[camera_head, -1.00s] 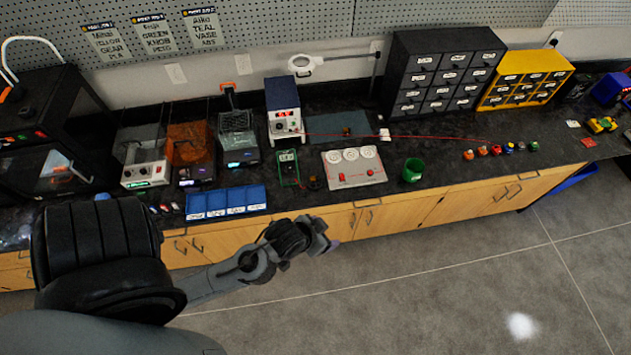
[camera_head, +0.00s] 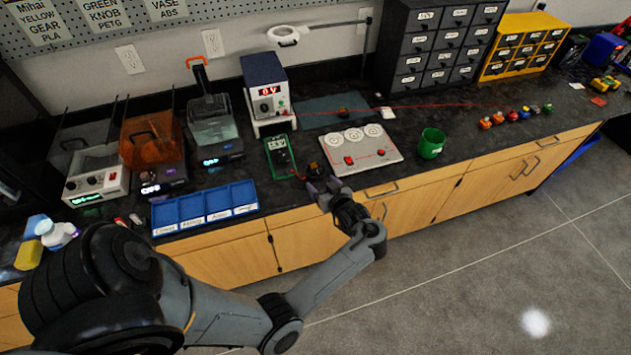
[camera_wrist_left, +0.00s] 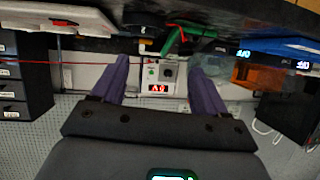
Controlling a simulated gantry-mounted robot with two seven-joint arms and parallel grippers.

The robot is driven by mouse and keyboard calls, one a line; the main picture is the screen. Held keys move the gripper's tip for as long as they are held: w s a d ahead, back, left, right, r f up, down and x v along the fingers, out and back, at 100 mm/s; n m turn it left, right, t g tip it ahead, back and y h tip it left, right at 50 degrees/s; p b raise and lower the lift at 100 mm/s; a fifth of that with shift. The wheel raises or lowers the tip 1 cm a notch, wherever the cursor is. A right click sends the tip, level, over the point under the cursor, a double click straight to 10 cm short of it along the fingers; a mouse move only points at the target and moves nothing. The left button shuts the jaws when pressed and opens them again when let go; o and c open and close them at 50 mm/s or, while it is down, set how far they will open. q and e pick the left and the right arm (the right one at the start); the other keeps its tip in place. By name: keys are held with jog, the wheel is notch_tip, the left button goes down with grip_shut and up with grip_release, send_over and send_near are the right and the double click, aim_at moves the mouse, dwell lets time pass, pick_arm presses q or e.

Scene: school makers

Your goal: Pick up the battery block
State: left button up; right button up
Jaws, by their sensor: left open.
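My left gripper (camera_head: 322,186) is at the front edge of the bench in the head view, beside a small dark round piece (camera_head: 315,169) with a little orange on it. In the left wrist view my left gripper (camera_wrist_left: 160,72) is open, its two purple fingers apart with nothing between them. I cannot tell for certain which thing is the battery block. Several small coloured blocks (camera_head: 511,116) stand in a row on the right part of the bench. My right gripper is not in view.
A grey board with three white discs (camera_head: 381,160) and a green cup (camera_head: 431,143) stand right of the gripper. A green meter (camera_head: 281,157), a power supply (camera_head: 266,90) and a blue tray (camera_head: 180,216) are to its left. The floor in front is clear.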

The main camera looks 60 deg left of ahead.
aim_at(316, 167)
pick_arm(q)
jog(key=shift+n, duration=0.3)
jog(key=w+a, duration=0.1)
jog(key=w+a+f+b, duration=0.1)
jog(key=a, duration=0.1)
jog(key=w+a, duration=0.1)
jog(key=shift+a+f+b, duration=0.25)
jog(key=shift+a+b, duration=0.1)
jog(key=shift+a, duration=0.05)
jog(key=shift+a+f, duration=0.3)
jog(key=shift+a, duration=0.15)
jog(key=b+x, duration=0.1)
jog(key=x, duration=0.3)
jog(key=shift+w+a, duration=0.1)
jog(key=shift+w, duration=0.1)
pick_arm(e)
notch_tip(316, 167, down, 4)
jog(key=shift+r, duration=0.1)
pick_arm(q)
jog(key=shift+c, duration=0.5)
jog(key=c, duration=1.1)
jog(key=shift+c, duration=0.2)
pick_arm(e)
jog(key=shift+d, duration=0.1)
